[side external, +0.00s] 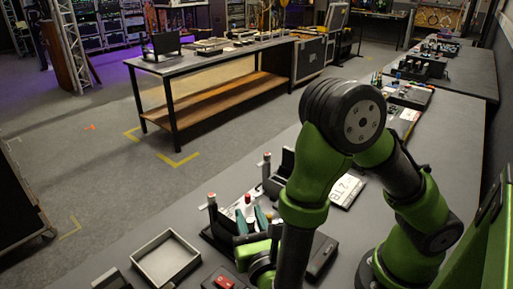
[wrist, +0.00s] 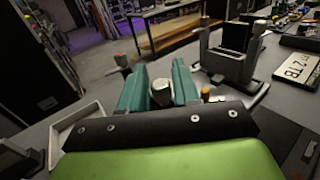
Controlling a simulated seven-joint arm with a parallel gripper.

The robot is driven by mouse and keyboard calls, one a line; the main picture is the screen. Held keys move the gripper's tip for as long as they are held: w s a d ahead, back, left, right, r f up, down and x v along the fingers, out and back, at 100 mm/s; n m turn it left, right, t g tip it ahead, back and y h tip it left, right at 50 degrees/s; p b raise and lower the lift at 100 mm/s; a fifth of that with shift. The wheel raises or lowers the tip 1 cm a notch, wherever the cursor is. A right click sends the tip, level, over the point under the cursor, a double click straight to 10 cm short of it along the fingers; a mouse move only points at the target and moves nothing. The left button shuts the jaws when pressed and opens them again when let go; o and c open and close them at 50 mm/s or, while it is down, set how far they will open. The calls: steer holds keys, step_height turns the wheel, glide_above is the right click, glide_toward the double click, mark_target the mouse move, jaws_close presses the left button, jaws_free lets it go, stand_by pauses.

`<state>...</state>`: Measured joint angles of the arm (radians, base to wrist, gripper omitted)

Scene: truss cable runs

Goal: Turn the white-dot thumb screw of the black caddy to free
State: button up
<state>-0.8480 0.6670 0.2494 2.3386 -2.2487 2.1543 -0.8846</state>
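My gripper (wrist: 160,88) points at the near black caddy, with its two teal fingers apart. A round knob with a pale top (wrist: 160,84) shows between the fingers in the wrist view. Whether the fingers touch it is not clear, and I cannot make out a separate white dot. In the side view my gripper (side external: 252,222) is low over the near black caddy (side external: 218,236), beside its red-topped post (side external: 212,204). My arm and gripper hide much of this caddy. A red-topped post (wrist: 121,62) also shows left of the fingers in the wrist view.
A second black caddy (wrist: 228,64) with upright red-topped posts stands just beyond. A white label plate (wrist: 298,70) lies to its right. An empty grey tray (side external: 166,258) is at the front left. A red switch box (side external: 225,281) lies near the front edge.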

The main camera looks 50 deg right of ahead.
jaws_close()
steer(key=shift+a+m+g+h, duration=0.1)
steer(key=shift+m+g+h, duration=0.2)
steer(key=shift+h, duration=0.1)
steer(key=m+g+h, duration=0.2)
steer(key=g+h, duration=0.1)
steer(key=shift+m, duration=0.4)
steer(key=m+g+h, duration=0.1)
steer(key=m+g, duration=0.1)
steer(key=g, duration=0.1)
steer(key=m+g+h, duration=0.2)
steer(key=g, duration=0.1)
steer(key=shift+m+g, duration=0.3)
steer(key=m+g, duration=0.1)
steer(key=g, duration=0.1)
steer(key=m+g, duration=0.2)
steer(key=g, duration=0.1)
steer(key=shift+m+h, duration=0.3)
steer(key=shift+m+g+y, duration=0.25)
steer(key=shift+m+g, duration=0.55)
steer(key=shift+g, duration=0.6)
steer(key=shift+m+g+y, duration=0.25)
steer(key=shift+m+g, duration=0.55)
steer(key=shift+g, duration=0.6)
steer(key=shift+m+g, duration=0.3)
steer(key=shift+g, duration=0.1)
